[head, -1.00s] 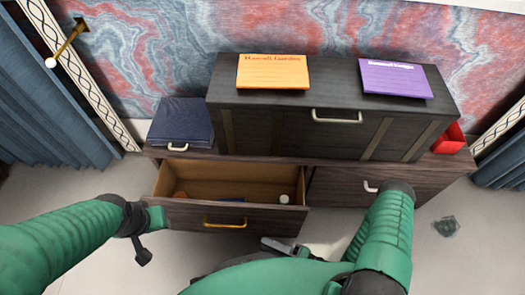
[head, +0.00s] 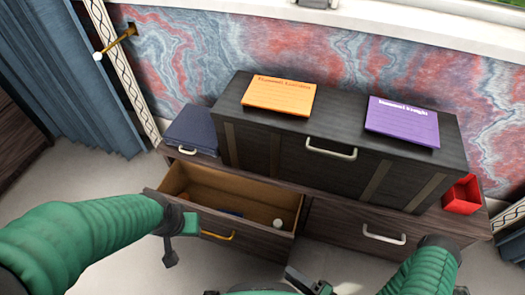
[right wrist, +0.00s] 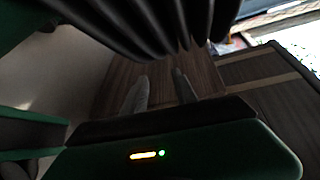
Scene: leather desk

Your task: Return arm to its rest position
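My right arm enters at the lower right of the head view, with its elbow low. My right gripper (head: 307,282) shows as grey fingers at the bottom edge, in front of the cabinet. In the right wrist view its two fingers (right wrist: 160,90) stand apart with nothing seen between them, so it is open and empty. My left arm reaches in from the left. I cannot tell whether that hand touches the drawer.
The open drawer (head: 265,240) juts out, holding a small white item (head: 278,223) and a blue one. A closed drawer (head: 350,230) is right of it. The dark box (head: 405,170) carries orange (head: 279,96) and purple (head: 402,122) cards. A dark blue case (head: 193,131) and red holder (head: 462,196) flank it.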

